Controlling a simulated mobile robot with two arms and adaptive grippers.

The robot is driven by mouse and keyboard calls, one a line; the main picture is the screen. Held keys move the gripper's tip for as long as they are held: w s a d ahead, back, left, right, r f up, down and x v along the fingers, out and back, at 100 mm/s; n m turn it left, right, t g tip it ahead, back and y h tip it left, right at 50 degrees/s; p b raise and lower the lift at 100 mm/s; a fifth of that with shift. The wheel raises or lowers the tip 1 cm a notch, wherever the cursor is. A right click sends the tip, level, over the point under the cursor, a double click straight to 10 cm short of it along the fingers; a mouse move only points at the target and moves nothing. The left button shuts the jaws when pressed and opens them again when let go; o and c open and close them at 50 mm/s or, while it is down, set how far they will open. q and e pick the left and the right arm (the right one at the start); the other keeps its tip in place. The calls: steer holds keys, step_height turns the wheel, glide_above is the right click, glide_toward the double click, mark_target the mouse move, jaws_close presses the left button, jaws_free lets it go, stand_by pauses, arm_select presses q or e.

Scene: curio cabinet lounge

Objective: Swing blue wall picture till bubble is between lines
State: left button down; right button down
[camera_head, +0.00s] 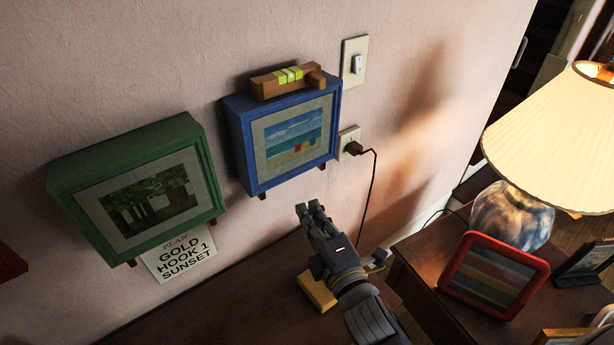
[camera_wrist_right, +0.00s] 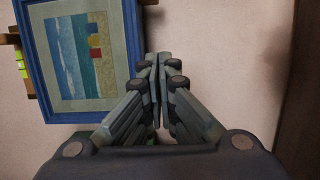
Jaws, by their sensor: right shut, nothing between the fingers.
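The blue wall picture (camera_head: 290,140), a deep blue frame around a beach scene, hangs on the wall in the middle of the head view. It also shows at the upper left of the right wrist view (camera_wrist_right: 133,40). A wooden level (camera_head: 262,88) with a yellow-green vial (camera_head: 288,75) lies along its top edge. The bubble is too small to place surely against the lines. My right gripper (camera_head: 311,207) is shut and empty, below the picture's lower right corner and apart from it. Its closed fingers fill the middle of the wrist view (camera_wrist_right: 159,75). My left gripper is not in view.
A green-framed picture (camera_head: 130,160) hangs to the left above a paper sign (camera_head: 182,258). A switch (camera_head: 356,62) and an outlet with plug and cord (camera_head: 351,148) are right of the blue picture. A lamp (camera_head: 555,135) and red-framed picture (camera_head: 494,275) stand on the right table.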

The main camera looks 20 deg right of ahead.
steer(key=w+d+p, duration=0.3)
steer(key=w, duration=0.7)
steer(key=shift+w, duration=0.15)
steer(key=shift+a+f, duration=0.1)
steer(key=shift+w+d+p, duration=0.2)
steer(key=shift+d+p, duration=0.1)
steer(key=shift+d, duration=0.3)
steer(key=shift+a, duration=0.1)
